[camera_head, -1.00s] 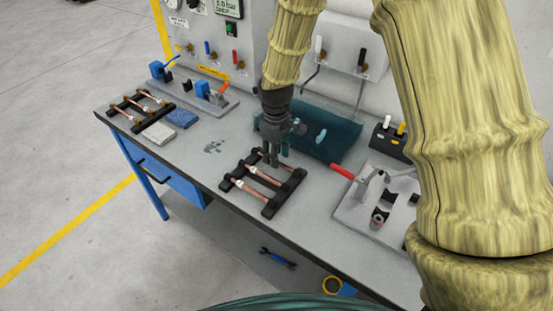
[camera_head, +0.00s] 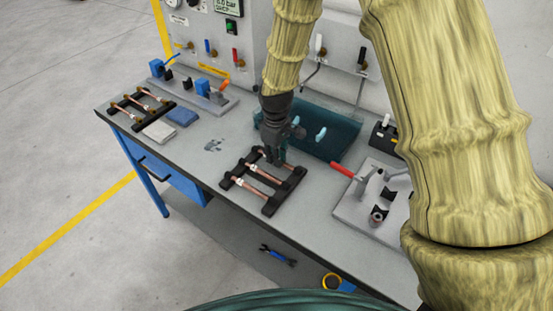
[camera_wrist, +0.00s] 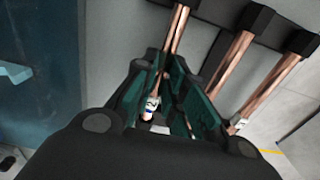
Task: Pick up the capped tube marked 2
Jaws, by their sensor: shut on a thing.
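My gripper (camera_head: 273,160) is over the far end of the near black rack (camera_head: 268,207). In the wrist view its fingers (camera_wrist: 165,105) are closed around a copper tube (camera_wrist: 178,30) with a white, banded end (camera_wrist: 152,103). That tube is the outermost of three; the other two copper tubes (camera_wrist: 232,68) (camera_wrist: 268,90) lie beside it on the rack. No number can be read on any tube. In the head view the gripper hides most of the held tube, and I cannot tell whether it is clear of the rack.
A second rack of tubes (camera_head: 125,115) stands at the bench's far left, near grey and blue blocks (camera_head: 181,116). A teal tray (camera_head: 335,140) lies behind my gripper. A fixture with a red handle (camera_head: 342,169) stands to the right. The bench front-left of the near rack is clear.

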